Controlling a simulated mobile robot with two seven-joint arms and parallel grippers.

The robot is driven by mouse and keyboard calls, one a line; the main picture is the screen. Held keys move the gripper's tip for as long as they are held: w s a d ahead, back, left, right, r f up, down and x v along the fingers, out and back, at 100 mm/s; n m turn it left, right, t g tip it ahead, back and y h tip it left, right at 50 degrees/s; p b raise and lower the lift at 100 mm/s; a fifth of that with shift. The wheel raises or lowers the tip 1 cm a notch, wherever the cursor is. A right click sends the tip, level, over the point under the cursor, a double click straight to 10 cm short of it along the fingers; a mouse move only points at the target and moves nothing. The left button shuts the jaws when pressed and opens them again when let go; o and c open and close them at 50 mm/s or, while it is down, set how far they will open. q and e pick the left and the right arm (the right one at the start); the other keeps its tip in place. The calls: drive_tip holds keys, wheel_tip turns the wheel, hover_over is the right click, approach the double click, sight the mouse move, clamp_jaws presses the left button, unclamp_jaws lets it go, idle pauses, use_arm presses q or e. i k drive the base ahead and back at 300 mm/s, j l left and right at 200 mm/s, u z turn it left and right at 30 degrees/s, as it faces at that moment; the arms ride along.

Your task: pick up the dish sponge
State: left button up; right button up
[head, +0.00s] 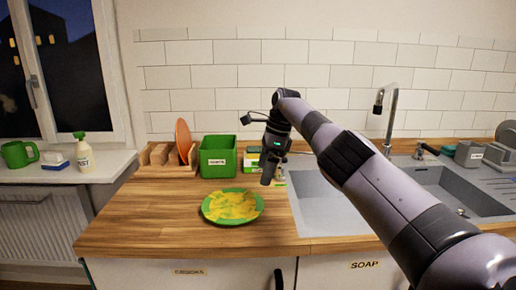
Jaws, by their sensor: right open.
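My right gripper (267,182) points down over the counter, just left of the sink's left edge and behind the green plate. It is open, and nothing shows between its fingers. A small yellow and green item (280,178), possibly the dish sponge, lies close to the gripper at the sink's edge, partly hidden by it. A green, white and yellow item (250,161) stands behind the gripper, also partly hidden; I cannot tell which of these is the sponge. My left gripper is not in view.
A green plate (218,220) smeared with yellow lies on the wooden counter (150,225). A green bin (218,166) and a wooden rack (158,155) with orange plates stand behind. The sink (318,212) and faucet (391,100) are right.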

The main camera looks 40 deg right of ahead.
sight(253, 153)
drive_tip(key=i+l, duration=0.75)
drive_tip(key=l, duration=0.25)
